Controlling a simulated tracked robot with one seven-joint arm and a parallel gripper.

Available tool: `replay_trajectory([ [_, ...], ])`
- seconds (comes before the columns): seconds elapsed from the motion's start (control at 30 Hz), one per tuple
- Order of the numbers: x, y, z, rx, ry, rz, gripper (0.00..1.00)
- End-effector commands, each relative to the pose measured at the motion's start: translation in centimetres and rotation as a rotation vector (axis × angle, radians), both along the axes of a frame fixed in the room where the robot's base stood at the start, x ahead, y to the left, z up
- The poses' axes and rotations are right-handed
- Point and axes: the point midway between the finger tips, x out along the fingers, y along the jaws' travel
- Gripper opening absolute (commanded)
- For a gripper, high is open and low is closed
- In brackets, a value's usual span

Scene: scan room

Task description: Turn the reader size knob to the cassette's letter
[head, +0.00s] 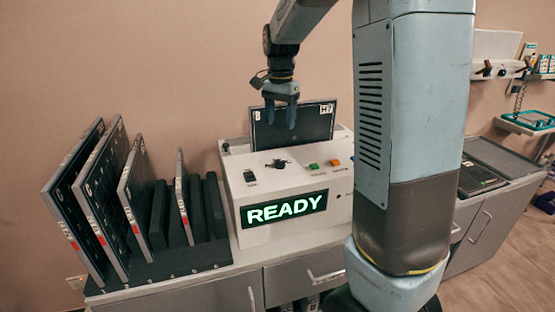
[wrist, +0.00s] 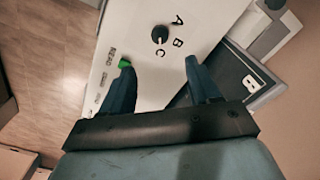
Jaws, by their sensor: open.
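The white reader (head: 240,192) stands on the counter with its display lit "READY". Its black size knob (head: 278,163) is on the top face. In the wrist view the knob (wrist: 160,34) has the letters A, B and C around it; I cannot tell surely which one it points to. A dark cassette (head: 295,130) stands upright at the back of the reader, with a small label that looks like B at its left corner and "H7" at its right. It also shows in the wrist view (wrist: 232,72). My gripper (head: 281,122) is open and empty above the reader, apart from the knob.
A green button (head: 314,166) and an orange button (head: 336,162) sit right of the knob. A black rack (head: 165,268) with several upright cassettes stands left of the reader. A dark panel (head: 478,178) lies on the right counter.

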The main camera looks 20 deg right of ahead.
Motion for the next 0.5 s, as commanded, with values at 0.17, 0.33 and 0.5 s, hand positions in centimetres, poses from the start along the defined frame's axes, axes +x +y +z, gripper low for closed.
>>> replay_trajectory([
  [0.17,0.0,0.0,-1.5,0.0,0.005,-0.004,0.61],
  [0.33,0.0,0.0,-4.3,-0.001,0.007,-0.004,0.61],
  [0.5,0.0,0.0,-7.3,-0.002,0.005,-0.002,0.61],
])
